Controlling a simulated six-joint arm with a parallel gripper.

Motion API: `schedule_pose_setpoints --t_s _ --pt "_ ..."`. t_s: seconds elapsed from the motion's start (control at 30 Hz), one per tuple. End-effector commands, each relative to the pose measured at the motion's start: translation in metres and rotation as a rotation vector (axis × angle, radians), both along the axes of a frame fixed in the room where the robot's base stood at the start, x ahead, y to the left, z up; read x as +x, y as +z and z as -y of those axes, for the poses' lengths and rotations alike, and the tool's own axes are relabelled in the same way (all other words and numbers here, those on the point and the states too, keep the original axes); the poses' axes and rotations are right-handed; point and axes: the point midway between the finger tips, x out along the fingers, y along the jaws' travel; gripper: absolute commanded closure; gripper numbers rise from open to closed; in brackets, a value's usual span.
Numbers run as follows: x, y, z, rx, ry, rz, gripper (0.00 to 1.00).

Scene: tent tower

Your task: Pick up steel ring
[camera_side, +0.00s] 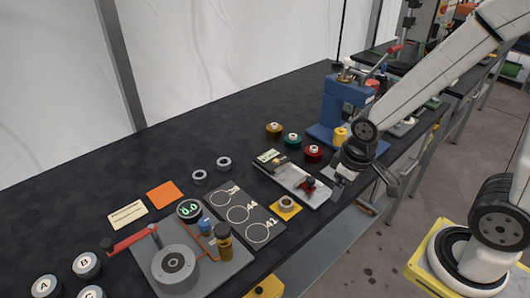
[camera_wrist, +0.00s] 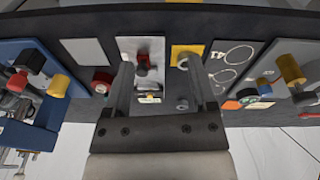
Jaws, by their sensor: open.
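Three grey steel rings show in the side view. One steel ring (camera_side: 287,202) sits on a yellow pad (camera_side: 277,209). Two more, the nearer ring (camera_side: 199,176) and the farther ring (camera_side: 223,163), lie loose on the black bench top. My gripper (camera_side: 364,184) is open and empty, to the right of the yellow pad and apart from all the rings. In the wrist view, my gripper's fingers (camera_wrist: 158,62) are spread wide. The ring on the yellow pad (camera_wrist: 183,62) shows beside the right finger, which partly hides that area.
A grey tray (camera_side: 310,190) with a red-topped part lies between my gripper and the loose rings. A blue press (camera_side: 345,105) stands behind it. Red, teal and gold spools are near the press. A board with marked circles (camera_side: 240,213) and a gauge fixture (camera_side: 190,262) lie left.

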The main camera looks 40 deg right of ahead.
Motion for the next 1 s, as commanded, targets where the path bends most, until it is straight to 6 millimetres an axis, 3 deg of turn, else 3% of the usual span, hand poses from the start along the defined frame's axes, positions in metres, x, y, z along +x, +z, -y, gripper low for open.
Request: schedule_pose_setpoints --t_s 0.3,0.53,0.77,1.0 --pt "-0.036 -0.031 0.009 -0.221 0.364 -0.264 0.27" --pt "-0.049 -0.043 0.028 -0.436 0.659 -0.44 0.27" --pt "-0.044 -0.047 0.044 -0.677 0.955 -0.565 0.27" --pt "-0.022 -0.049 0.047 -0.948 1.264 -0.631 0.27"
